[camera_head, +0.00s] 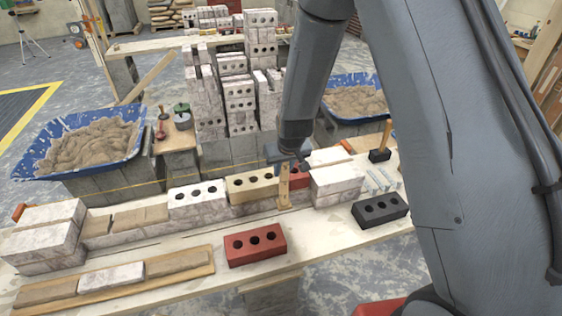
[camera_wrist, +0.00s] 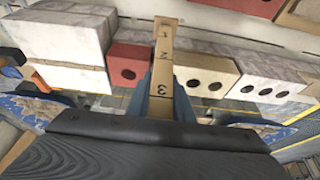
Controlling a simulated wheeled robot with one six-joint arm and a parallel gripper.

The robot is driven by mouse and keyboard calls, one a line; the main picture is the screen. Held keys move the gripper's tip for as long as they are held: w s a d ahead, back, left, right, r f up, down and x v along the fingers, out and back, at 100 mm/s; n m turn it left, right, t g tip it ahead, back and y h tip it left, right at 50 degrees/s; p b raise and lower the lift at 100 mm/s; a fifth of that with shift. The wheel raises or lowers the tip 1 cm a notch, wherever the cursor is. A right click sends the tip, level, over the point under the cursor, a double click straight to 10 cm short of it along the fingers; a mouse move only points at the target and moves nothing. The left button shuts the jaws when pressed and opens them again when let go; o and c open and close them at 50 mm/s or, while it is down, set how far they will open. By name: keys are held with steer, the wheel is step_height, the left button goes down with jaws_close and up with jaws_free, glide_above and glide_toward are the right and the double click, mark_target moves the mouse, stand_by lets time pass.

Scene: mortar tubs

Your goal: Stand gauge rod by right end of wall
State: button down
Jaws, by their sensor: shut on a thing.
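The gauge rod (camera_head: 284,188) is a light wooden strip with dark number marks. It also shows in the wrist view (camera_wrist: 162,72). My gripper (camera_head: 286,164) is shut on its upper part; the fingers flank it in the wrist view (camera_wrist: 160,98). The rod is roughly upright in front of the wall, before the joint of a tan brick (camera_head: 250,186) and a red brick (camera_head: 299,178). I cannot tell whether its foot touches the bench. The wall's right end is a stack of whitish blocks (camera_head: 338,182), to the right of the rod.
A loose red brick (camera_head: 254,245) and a dark brick (camera_head: 380,208) lie on the bench (camera_head: 325,238) in front of the wall. A board with flat bricks (camera_head: 112,277) lies front left. A blue mortar tub (camera_head: 140,150) and brick stacks (camera_head: 238,100) stand behind. Bare bench lies between the loose bricks.

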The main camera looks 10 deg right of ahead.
mark_target(285, 176)
steer(key=shift+a+f+b, duration=0.15)
steer(key=shift+f+b, duration=0.55)
steer(key=shift+b, duration=0.1)
step_height(285, 176, down, 5)
steer(key=b, duration=0.5)
steer(key=shift+b, duration=0.4)
steer(key=shift+f+b, duration=0.3)
steer(key=shift+b, duration=0.1)
steer(key=c, duration=1.5)
jaws_free()
steer(key=shift+p+v, duration=2.4)
steer(key=shift+v, duration=1.55)
